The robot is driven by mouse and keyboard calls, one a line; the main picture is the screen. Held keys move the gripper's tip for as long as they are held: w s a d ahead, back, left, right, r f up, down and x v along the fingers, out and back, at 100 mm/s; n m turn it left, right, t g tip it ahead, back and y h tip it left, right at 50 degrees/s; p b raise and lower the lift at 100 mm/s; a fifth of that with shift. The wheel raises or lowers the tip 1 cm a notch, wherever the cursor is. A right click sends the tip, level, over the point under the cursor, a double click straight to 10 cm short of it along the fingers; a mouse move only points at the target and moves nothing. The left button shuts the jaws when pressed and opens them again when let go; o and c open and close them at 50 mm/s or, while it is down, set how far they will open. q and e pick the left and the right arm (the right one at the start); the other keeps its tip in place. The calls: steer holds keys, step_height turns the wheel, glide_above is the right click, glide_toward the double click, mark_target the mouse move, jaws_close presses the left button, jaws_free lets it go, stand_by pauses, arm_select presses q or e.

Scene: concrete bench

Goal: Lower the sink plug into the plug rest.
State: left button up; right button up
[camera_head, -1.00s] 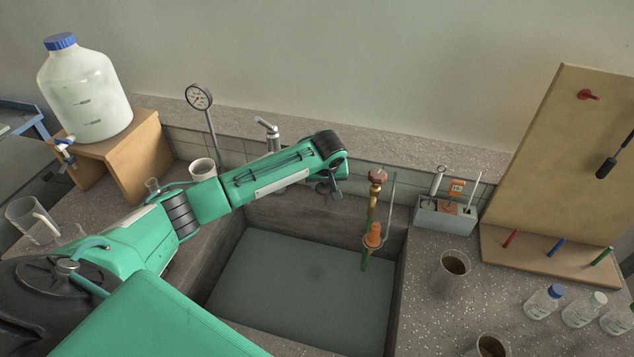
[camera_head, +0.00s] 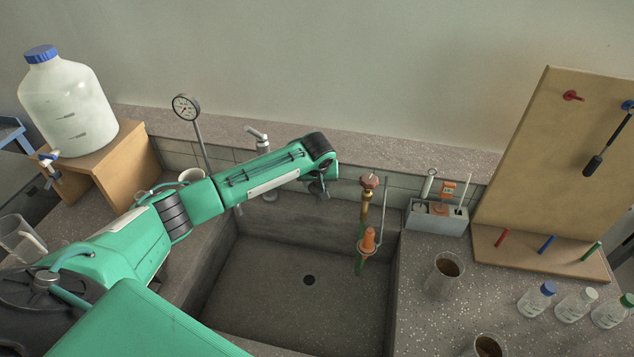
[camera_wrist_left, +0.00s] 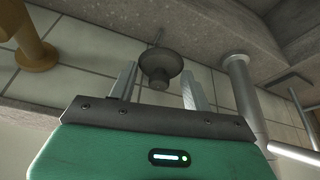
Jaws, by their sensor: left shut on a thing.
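My left gripper (camera_head: 318,188) hangs over the back part of the sink, below the black wrist end of my green arm. In the left wrist view, its two pale fingers (camera_wrist_left: 160,84) are shut on the dark round sink plug (camera_wrist_left: 160,62). The plug's wide disc is beyond the fingertips and its narrow stub is toward my palm. A thin line runs up from it. In the head view the plug is too small to tell from the fingers. I cannot make out the plug rest. My right gripper is not in view.
The sink (camera_head: 265,285) is empty, with an open drain hole (camera_head: 309,280). A grey caddy (camera_head: 436,219) stands farther right.

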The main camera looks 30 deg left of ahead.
mark_target(317, 204)
arm_select(q)
steer(key=shift+f+b, duration=0.65)
steer(key=shift+f, duration=0.15)
steer(key=shift+f+b, duration=0.85)
steer(key=shift+f, duration=1.9)
steer(key=shift+f, duration=0.5)
steer(key=o, duration=1)
steer(key=shift+r, duration=0.1)
steer(key=b+v, duration=0.1)
steer(key=v, duration=1.2)
steer(key=shift+s+d+r, duration=0.15)
steer(key=shift+s+r, duration=0.1)
